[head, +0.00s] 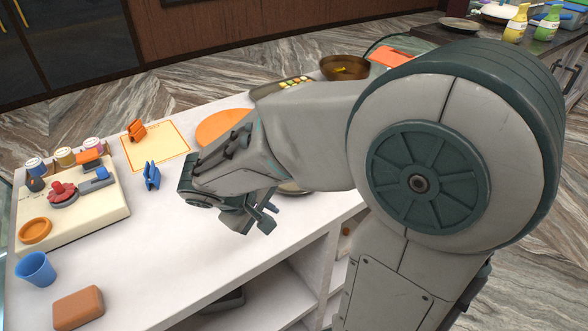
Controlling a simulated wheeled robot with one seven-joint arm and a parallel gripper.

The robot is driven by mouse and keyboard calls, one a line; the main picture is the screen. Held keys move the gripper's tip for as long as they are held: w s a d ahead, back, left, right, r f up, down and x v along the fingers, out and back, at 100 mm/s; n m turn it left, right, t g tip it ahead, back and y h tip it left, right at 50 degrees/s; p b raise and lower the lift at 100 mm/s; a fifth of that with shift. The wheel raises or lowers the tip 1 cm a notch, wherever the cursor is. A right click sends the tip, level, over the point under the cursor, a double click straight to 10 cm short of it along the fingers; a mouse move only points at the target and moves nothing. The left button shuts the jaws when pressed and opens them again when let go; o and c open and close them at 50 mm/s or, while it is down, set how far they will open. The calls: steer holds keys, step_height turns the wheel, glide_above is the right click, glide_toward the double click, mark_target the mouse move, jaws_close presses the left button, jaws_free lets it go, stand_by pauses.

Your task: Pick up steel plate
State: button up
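A greyish round rim (293,188), which looks like the steel plate, shows at the counter's front edge below my forearm. Most of it is hidden behind my arm. My gripper (255,223) is left of that rim and points downward over the counter's front edge. Its fingers look apart, with nothing seen between them. I cannot tell its exact height above the counter.
An orange disc (220,124), a blue clip (151,176), an orange clip (136,130) and a yellow sheet (158,150) lie left of my arm. A board (110,218), blue cup (36,269) and brown block (78,307) are far left. A brass bowl (345,68) stands behind.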

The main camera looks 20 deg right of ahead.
mark_target(277, 198)
steer(key=w+a+r+n+t+h+p, duration=0.1)
steer(key=w+a+r+n+t+h, duration=0.1)
steer(key=w+a+r+t, duration=0.15)
steer(key=shift+g, duration=0.25)
steer(key=b+x, duration=0.1)
steer(key=x, duration=0.6)
steer(key=b+x, duration=0.1)
steer(key=x, duration=0.6)
steer(key=shift+w+d+r+b, duration=0.25)
steer(key=shift+r+b, duration=0.1)
steer(key=shift+b, duration=0.05)
jaws_close()
steer(key=shift+r, duration=0.2)
